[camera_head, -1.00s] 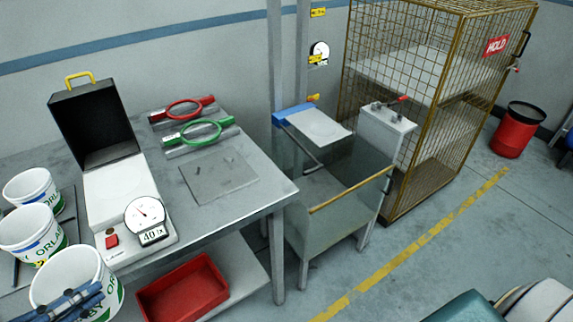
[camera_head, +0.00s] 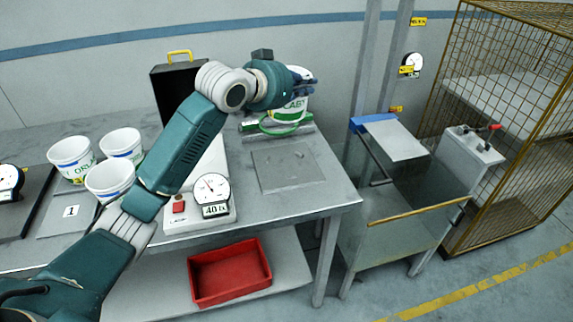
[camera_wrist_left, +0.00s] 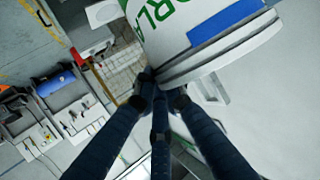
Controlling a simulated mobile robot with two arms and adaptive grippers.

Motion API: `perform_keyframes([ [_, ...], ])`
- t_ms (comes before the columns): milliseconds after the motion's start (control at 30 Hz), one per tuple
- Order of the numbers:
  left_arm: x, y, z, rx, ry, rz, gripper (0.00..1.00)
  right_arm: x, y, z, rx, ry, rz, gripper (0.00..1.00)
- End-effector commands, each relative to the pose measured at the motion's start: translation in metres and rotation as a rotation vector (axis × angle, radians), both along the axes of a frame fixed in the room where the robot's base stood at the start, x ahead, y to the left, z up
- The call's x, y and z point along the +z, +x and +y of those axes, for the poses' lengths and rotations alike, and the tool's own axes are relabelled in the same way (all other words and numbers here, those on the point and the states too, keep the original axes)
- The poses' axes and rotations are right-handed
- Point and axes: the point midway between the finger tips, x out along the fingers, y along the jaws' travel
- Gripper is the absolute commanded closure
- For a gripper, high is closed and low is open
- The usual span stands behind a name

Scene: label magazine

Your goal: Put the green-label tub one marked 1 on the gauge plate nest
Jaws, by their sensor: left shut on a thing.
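My left gripper (camera_head: 296,84) is shut on a white tub (camera_head: 290,108) with green lettering and holds it over the back right of the bench. In the left wrist view the tub (camera_wrist_left: 205,30) shows green letters and a blue patch, with the fingers (camera_wrist_left: 160,95) at its rim. No number can be read on it. A flat grey plate (camera_head: 287,168), which may be the gauge plate nest, lies bare on the bench, nearer the front than the tub. My right gripper is not in view.
Three white tubs (camera_head: 72,158) stand at the left by a card marked 1 (camera_head: 71,211). A scale with a dial (camera_head: 212,188) stands mid-bench. A green ring (camera_head: 275,128) lies below the held tub. A red bin (camera_head: 228,272) is on the lower shelf. A cart (camera_head: 400,210) stands to the right.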

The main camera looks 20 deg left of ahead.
Motion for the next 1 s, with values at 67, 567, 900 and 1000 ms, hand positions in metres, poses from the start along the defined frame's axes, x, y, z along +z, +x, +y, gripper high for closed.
perform_keyframes([
  [67,0.006,0.006,0.004,0.021,0.003,0.002,1.0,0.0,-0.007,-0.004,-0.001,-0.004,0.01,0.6],
  [567,-0.103,0.007,0.004,0.03,0.001,0.012,1.0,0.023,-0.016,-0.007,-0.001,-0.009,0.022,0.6],
  [900,-0.149,0.008,0.004,0.028,0.001,0.004,1.0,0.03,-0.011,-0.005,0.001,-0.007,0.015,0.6],
  [1000,-0.164,0.007,0.004,0.029,0.001,0.009,1.0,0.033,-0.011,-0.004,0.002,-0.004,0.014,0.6],
])
